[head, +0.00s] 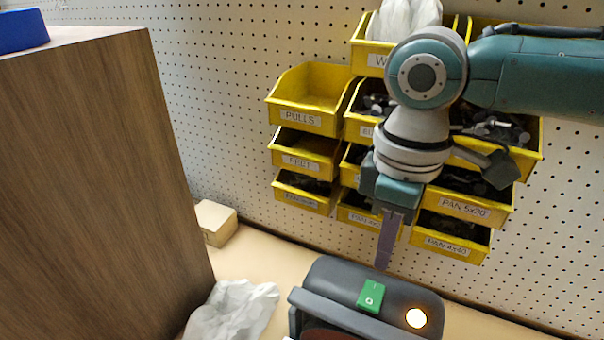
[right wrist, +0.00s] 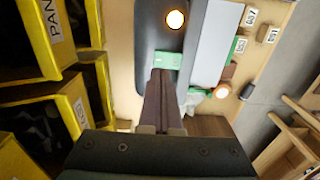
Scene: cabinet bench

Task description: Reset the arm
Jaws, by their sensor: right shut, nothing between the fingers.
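My right gripper (head: 386,240) hangs fingers-down in front of the yellow bins, its arm coming in from the upper right. Its fingers are together with nothing between them. In the right wrist view the shut fingers (right wrist: 158,90) point toward a green switch (right wrist: 166,60) on a dark machine. In the head view the green switch (head: 371,296) sits on the dark machine (head: 335,279), below the fingertips and apart from them. My left gripper does not show in either view.
Yellow labelled bins (head: 308,97) hang on the pegboard (head: 237,50). A wooden cabinet (head: 95,180) with a blue object (head: 22,30) on top stands at left. A lit round lamp (head: 416,318) is on the machine. A crumpled bag (head: 232,308) and small box (head: 216,222) lie on the bench.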

